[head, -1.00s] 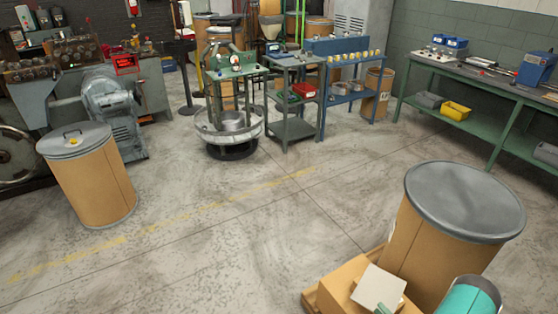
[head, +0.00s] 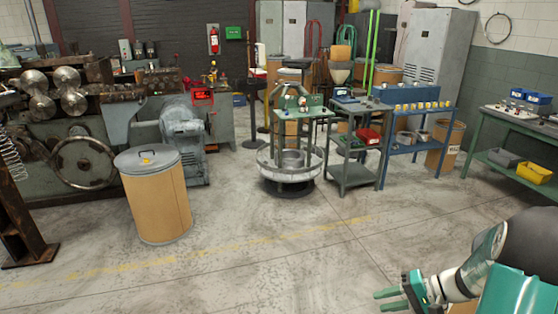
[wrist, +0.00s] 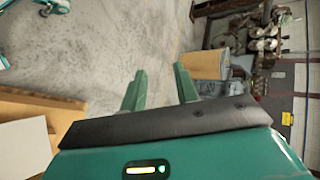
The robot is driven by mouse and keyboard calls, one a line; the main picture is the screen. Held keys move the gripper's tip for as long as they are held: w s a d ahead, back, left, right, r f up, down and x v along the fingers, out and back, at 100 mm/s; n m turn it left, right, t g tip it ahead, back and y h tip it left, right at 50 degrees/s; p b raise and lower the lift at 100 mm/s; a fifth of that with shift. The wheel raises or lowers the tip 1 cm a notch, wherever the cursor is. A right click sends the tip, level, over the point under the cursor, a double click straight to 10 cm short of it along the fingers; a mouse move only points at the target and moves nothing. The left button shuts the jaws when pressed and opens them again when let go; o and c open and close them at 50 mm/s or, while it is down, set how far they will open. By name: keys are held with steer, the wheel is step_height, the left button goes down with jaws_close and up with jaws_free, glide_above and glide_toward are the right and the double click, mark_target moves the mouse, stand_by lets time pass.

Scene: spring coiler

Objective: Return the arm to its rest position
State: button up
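My gripper (head: 379,301) is low at the right of the head view, on my white and teal arm, which is folded near my body. Its two green fingers point left, over the concrete floor. In the wrist view my gripper (wrist: 160,69) shows its two fingers spread apart with nothing between them. The gripper touches nothing that I can see.
A lidded brown drum (head: 155,195) stands left on the floor, before the grey coiling machine (head: 75,125). A round wire stand (head: 290,165), a small cart (head: 352,178) and a green bench (head: 520,125) stand farther back. The middle floor is clear.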

steer(key=s+a+r+n+t+h, duration=0.1)
steer(key=s+a+r+n+h, duration=0.1)
steer(key=s+a+r+h, duration=0.3)
steer(key=s+a+r+n+t+h, duration=0.1)
steer(key=s+a+r+n+h, duration=0.1)
steer(key=s+a+r+h, duration=0.4)
steer(key=s+a+r, duration=0.1)
steer(key=s+r, duration=0.4)
steer(key=r, duration=0.4)
steer(key=shift+s+a+n+t, duration=0.3)
steer(key=shift+s+a+n, duration=0.05)
steer(key=shift+s+n, duration=0.05)
